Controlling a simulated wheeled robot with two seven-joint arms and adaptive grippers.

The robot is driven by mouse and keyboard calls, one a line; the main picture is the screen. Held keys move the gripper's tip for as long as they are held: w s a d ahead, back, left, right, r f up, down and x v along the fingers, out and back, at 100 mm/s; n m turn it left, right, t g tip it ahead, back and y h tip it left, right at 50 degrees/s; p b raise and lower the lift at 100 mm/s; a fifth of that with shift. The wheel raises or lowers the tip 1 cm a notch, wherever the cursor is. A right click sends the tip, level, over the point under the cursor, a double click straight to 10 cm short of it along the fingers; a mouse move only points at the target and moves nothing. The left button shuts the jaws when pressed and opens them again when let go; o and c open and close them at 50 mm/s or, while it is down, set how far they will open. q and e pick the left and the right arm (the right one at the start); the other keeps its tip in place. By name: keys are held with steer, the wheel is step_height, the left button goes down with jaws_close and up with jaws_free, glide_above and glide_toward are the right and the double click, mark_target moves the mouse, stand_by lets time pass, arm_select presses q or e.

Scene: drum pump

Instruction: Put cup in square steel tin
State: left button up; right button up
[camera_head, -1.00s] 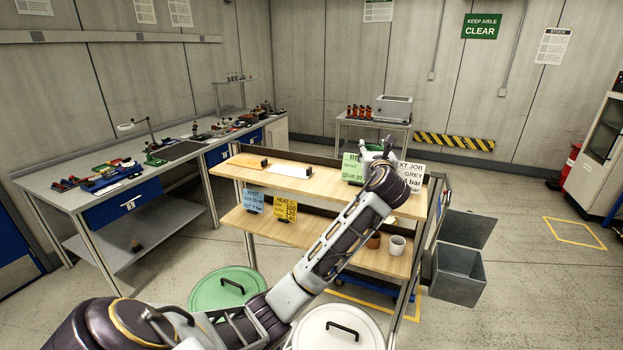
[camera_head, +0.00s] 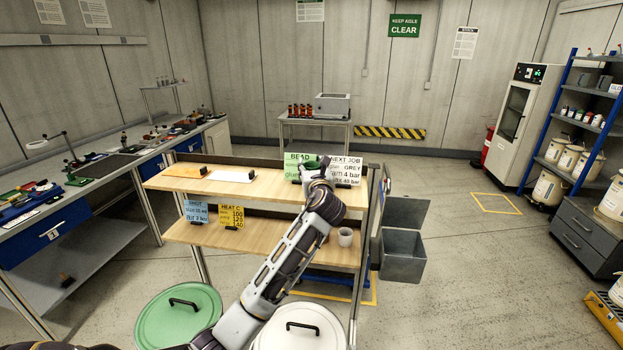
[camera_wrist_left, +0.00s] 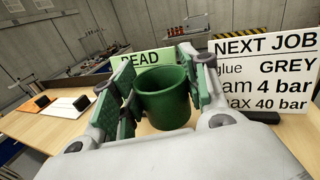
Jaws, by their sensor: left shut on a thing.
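My left gripper (camera_head: 318,166) is over the top shelf of the wooden cart, in front of the green and white signs. In the left wrist view it is shut on a green cup (camera_wrist_left: 163,98), which stands upright between its green-padded fingers. In the head view the gripper largely hides the cup. I cannot tell whether the cup's base touches the shelf. A pale cup (camera_head: 345,237) stands on the lower shelf. I cannot surely pick out a square steel tin; a grey metal box (camera_head: 332,104) stands on the far table. My right gripper is out of view.
A white sign (camera_head: 345,171) stands close to the gripper. Grey bins (camera_head: 403,256) hang at the cart's right side. A green lid (camera_head: 178,325) and a white lid (camera_head: 300,338) are in front. Open floor lies to the right.

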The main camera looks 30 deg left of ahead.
arm_select(q)
steer(key=shift+f, duration=1.85)
steer(key=shift+f, duration=0.15)
steer(key=o, duration=1)
steer(key=shift+v, duration=0.95)
steer(key=b+v, duration=0.1)
steer(key=v, duration=0.9)
